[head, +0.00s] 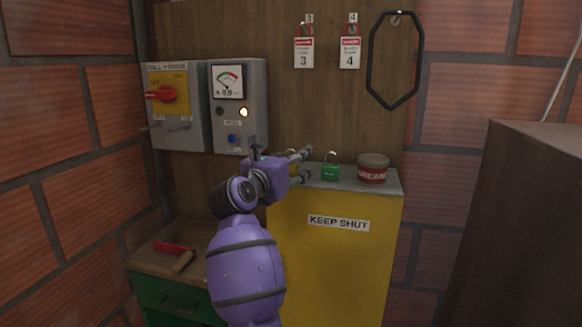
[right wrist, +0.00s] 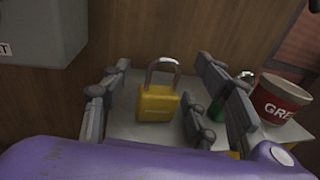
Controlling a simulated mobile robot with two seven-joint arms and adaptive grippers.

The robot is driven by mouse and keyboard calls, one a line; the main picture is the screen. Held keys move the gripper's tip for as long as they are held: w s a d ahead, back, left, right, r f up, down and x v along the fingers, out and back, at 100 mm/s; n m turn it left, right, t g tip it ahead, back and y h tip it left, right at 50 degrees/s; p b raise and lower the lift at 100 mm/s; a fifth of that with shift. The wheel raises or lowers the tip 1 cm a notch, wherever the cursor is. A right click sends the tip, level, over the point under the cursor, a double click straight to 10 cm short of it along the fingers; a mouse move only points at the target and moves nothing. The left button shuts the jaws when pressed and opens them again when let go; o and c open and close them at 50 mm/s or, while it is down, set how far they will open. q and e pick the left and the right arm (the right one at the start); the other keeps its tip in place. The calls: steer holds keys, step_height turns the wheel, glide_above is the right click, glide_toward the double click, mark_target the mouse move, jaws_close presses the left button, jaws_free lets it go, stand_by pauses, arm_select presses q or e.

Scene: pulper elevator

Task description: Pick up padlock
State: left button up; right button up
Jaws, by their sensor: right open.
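A yellow padlock (right wrist: 157,105) with a closed grey shackle stands upright on the grey top of the yellow cabinet. In the head view it is mostly hidden behind my right gripper (head: 304,164). In the right wrist view my right gripper (right wrist: 160,98) is open, with one finger on each side of the yellow padlock and visible gaps to it. A green padlock (head: 331,171) stands upright just to the right. In the right wrist view it is largely hidden behind the right-hand finger. My left gripper is not in view.
A red grease tin (head: 372,170) stands right of the green padlock on the yellow cabinet (head: 350,265). Grey control boxes (head: 240,105) hang on the board to the left. Tags (head: 303,52) and a black hanging loop (head: 372,60) are above. A brown block (head: 525,220) stands far right.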

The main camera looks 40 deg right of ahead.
steer(key=c, duration=1.3)
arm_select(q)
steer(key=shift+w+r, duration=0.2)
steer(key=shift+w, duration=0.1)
arm_select(e)
steer(key=shift+c, duration=0.2)
steer(key=shift+r, duration=0.15)
